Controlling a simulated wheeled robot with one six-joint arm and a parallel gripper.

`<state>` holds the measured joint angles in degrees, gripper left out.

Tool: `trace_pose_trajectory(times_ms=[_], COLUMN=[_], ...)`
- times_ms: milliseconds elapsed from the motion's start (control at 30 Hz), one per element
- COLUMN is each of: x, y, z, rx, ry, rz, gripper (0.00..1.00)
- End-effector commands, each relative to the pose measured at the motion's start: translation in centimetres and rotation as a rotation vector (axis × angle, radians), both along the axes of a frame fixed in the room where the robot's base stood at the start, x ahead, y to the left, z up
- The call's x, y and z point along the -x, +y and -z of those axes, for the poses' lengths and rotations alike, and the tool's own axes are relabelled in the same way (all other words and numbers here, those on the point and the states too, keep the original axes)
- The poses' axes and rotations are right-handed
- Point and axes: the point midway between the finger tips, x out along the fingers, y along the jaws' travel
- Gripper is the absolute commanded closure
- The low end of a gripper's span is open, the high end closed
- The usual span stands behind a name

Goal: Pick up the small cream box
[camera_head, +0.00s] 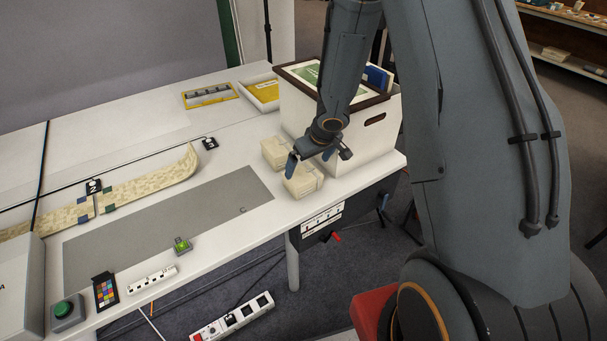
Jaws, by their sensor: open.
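Two small cream boxes sit close together on the white table near its right end. The farther cream box (274,152) is partly behind the nearer cream box (305,183). My gripper (318,160) is open, with its fingers spread left and right. In this view, its left finger overlaps the cream boxes and its right finger lies to their right, in front of a large white box. The fingers look to be above the nearer box; I cannot tell the exact gap or whether they touch it.
The large white box (376,142), with a hand hole and framed items on top, stands close behind my gripper. A grey mat (165,232) lies flat to the left. The table's front edge is close to the cream boxes.

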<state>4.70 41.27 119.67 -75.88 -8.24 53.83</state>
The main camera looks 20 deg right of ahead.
Motion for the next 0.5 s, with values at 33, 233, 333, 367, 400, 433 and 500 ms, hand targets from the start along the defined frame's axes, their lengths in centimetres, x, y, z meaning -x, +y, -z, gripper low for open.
trace_pose_trajectory(times_ms=[33, 233, 333, 367, 400, 433, 500], x=[0.0, -0.7, -1.1, -1.1, -1.3, -1.4, -1.7], y=[0.1, 0.6, 0.7, 0.7, 0.7, 0.8, 0.9], z=[0.2, 2.2, 3.1, 3.3, 3.7, 4.1, 5.1], rx=[-0.008, -0.016, -0.015, -0.014, -0.015, -0.014, -0.014], ry=[0.004, 0.006, 0.004, 0.004, 0.005, 0.005, 0.006], rz=[-0.006, -0.014, -0.014, -0.014, -0.012, -0.013, -0.012], gripper=[0.00, 0.00, 0.00, 0.00, 0.00, 0.00, 0.00])
